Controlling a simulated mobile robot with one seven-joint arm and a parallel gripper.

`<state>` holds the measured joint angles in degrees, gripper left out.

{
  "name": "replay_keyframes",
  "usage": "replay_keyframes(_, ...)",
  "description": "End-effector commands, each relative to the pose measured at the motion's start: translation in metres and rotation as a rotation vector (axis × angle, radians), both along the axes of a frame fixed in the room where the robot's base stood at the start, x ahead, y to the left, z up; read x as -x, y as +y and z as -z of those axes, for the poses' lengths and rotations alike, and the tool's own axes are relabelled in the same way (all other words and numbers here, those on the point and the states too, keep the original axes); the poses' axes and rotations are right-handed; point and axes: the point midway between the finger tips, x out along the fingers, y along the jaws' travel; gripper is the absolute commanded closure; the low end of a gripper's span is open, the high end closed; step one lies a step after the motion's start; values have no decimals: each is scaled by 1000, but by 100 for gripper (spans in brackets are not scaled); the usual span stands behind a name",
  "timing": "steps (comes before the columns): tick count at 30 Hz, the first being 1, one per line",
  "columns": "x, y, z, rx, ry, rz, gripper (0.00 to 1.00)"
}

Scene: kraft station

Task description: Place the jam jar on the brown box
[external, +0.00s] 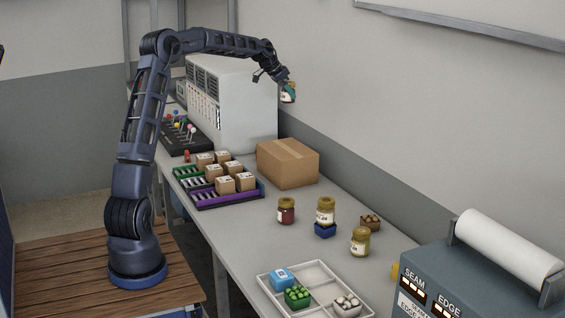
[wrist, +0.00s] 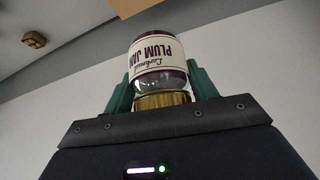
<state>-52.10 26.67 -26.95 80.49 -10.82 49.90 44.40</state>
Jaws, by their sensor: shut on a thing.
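The jam jar (wrist: 160,62), labelled plum jam with a gold lid, is held in my gripper (wrist: 158,85) in the wrist view. The two green fingers press on its sides. In the external view the jar (external: 288,96) hangs in the air from my gripper (external: 287,88), high above the table and in front of the wall. The brown box (external: 287,163) stands closed on the table below it, with a tape strip across its flat, clear top. My gripper is well above the box, not touching it.
A white machine (external: 245,110) stands left of the box. Small cartons in a tray (external: 240,198) lie in front. Several other jars, one red (external: 286,211), stand to the right. A white divided tray (external: 325,272) and a grey machine (external: 450,275) are nearer the camera.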

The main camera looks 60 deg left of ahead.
Motion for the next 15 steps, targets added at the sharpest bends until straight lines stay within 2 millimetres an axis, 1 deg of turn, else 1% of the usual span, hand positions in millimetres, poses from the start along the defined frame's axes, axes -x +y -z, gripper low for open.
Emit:
replay_keyframes(2, 1, 5, 1, 0, -1, 0, 77)
replay_keyframes(5, 2, 7, 13, 2, 0, 1, 77)
replay_keyframes(15, 2, 6, 84, 2, 1, 1, 77)
